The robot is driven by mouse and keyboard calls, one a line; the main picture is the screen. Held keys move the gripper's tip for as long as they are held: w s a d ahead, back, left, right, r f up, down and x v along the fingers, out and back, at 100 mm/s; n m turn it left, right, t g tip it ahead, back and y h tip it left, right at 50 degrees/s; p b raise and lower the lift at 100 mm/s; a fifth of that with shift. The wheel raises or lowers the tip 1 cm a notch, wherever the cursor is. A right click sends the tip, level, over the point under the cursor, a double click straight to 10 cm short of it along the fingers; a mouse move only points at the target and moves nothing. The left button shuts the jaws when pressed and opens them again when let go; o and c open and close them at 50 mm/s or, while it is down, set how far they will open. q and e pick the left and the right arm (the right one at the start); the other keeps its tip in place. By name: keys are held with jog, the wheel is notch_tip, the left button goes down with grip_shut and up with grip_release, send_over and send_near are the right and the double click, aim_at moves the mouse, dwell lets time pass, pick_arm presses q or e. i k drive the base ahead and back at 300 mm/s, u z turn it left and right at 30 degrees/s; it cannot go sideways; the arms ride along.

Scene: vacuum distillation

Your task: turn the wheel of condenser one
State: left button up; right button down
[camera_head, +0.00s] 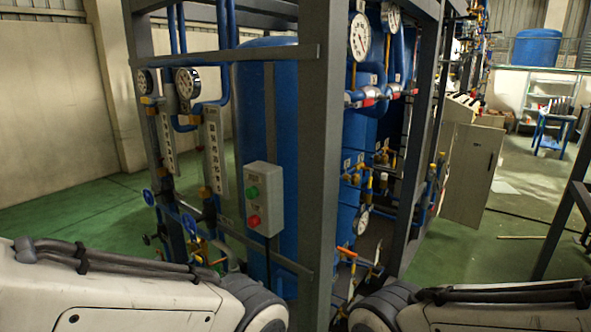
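A blue tank (267,130) stands inside a dark grey metal frame (320,150). At its left are blue pipes, gauges and two white label plates (213,155). Two small blue round wheels show low on the left pipes: one wheel (148,196) farther left, and another wheel (189,224) nearer the tank. I cannot tell which wheel belongs to condenser one. My left and right arms reach in from the bottom corners, but neither gripper is in view.
A grey control box (263,198) with a green and a red button is fixed on the frame. More gauges (359,36) and valves are at the right of the post. Green floor (95,225) is open at left.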

aim_at(147, 198)
jog(key=u, duration=0.05)
jog(key=k, duration=0.65)
jog(key=u, duration=0.6)
jog(key=i, duration=0.6)
jog(key=u, duration=0.85)
jog(key=i, duration=1.4)
jog(key=z, duration=0.9)
jog(key=i, duration=0.35)
jog(key=z, duration=0.2)
